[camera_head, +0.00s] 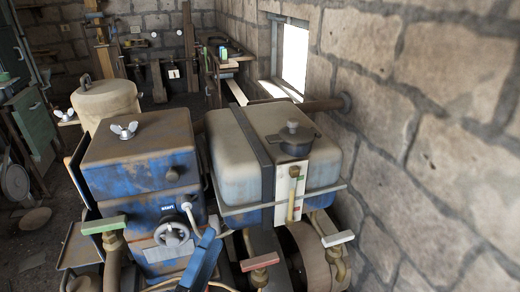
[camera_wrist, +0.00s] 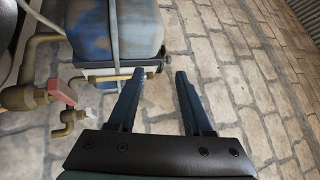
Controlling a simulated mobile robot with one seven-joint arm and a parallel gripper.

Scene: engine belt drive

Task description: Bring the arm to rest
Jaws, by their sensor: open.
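My gripper (camera_wrist: 160,75) shows in the wrist view with its two dark blue fingers apart and nothing between them. Past the fingertips is stone paving or wall; I cannot tell which. A worn blue tank (camera_wrist: 115,28) with a metal strap stands just beyond the fingertips, at the upper left, and its lower frame edge appears close to the left finger.
A red-handled valve (camera_wrist: 62,92) on brass pipes lies left of my gripper. The head view shows the blue engine box (camera_head: 140,165), a strapped tank (camera_head: 238,165), a green-handled valve (camera_head: 104,225) and a stone wall (camera_head: 440,150) close on the right. The wrist view's right side is clear.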

